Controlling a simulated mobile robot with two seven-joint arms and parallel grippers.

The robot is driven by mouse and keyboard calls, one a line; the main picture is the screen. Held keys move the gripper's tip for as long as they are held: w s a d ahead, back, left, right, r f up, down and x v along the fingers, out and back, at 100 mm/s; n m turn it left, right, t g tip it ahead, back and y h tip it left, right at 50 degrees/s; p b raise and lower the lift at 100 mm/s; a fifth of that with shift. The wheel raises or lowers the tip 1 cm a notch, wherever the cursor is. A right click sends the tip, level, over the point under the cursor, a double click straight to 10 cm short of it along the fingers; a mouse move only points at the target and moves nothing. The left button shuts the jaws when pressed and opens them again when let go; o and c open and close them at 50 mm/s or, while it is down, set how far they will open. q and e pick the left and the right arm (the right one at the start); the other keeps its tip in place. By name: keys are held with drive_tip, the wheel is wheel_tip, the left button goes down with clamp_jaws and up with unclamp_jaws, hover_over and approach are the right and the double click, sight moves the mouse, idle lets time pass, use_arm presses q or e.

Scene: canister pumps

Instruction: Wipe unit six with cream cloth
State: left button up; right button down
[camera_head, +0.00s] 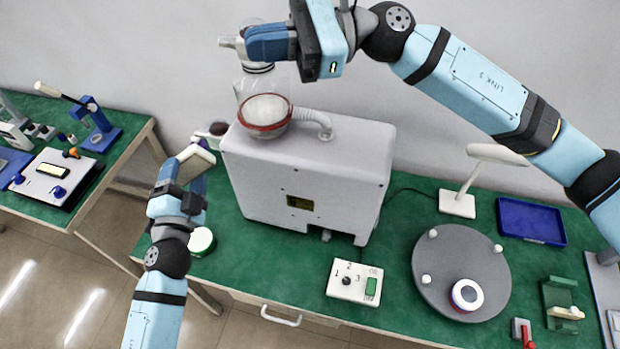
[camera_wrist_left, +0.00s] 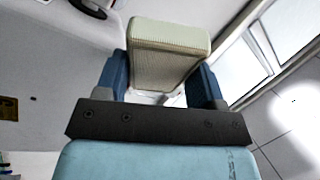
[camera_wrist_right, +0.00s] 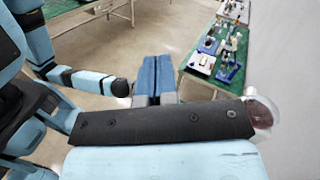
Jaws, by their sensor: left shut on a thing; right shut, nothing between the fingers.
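The cream cloth (camera_head: 197,156), a thick ribbed pad in the left wrist view (camera_wrist_left: 168,48), is gripped between the blue fingers of my left gripper (camera_head: 190,170). It is just left of a large white machine (camera_head: 300,170) with a clear, red-rimmed bowl (camera_head: 266,112) on top. I see no readable number six, so I cannot tell whether this is unit six. My right gripper (camera_head: 268,43) is shut and empty, with its blue fingers together in the right wrist view (camera_wrist_right: 153,78). It is above the bowl and hides part of a grey spout (camera_head: 230,42).
A dial box (camera_head: 354,283) stands before the machine. To the right are a grey turntable (camera_head: 460,262), a blue tray (camera_head: 531,222) and a white stand (camera_head: 458,203). A round green-and-white tub (camera_head: 201,241) sits by the left edge. Another bench (camera_head: 92,190) stands left.

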drive_tip(key=w+d+f+n+t+h, duration=0.2)
drive_tip(key=w+d+n+h, duration=0.6)
drive_tip(key=h, duration=0.3)
drive_tip(key=w+d+r+n+t+h, duration=0.1)
drive_tip(key=w+d+r+h, duration=0.2)
drive_tip(key=d, duration=0.5)
drive_tip(key=w+d+r+t+h, duration=0.1)
drive_tip(key=w+d+r+h, duration=0.1)
drive_tip(key=d+r+h, duration=0.35)
wheel_tip(320, 180, down, 6)
drive_tip(key=d+y+b, duration=0.1)
drive_tip(key=b, duration=0.1)
drive_tip(key=shift+d+f+y+b, duration=0.15)
drive_tip(key=shift+d+y+b, duration=0.15)
drive_tip(key=shift+d+y, duration=0.05)
wheel_tip(320, 180, down, 6)
drive_tip(key=b, duration=0.4)
idle(3.2)
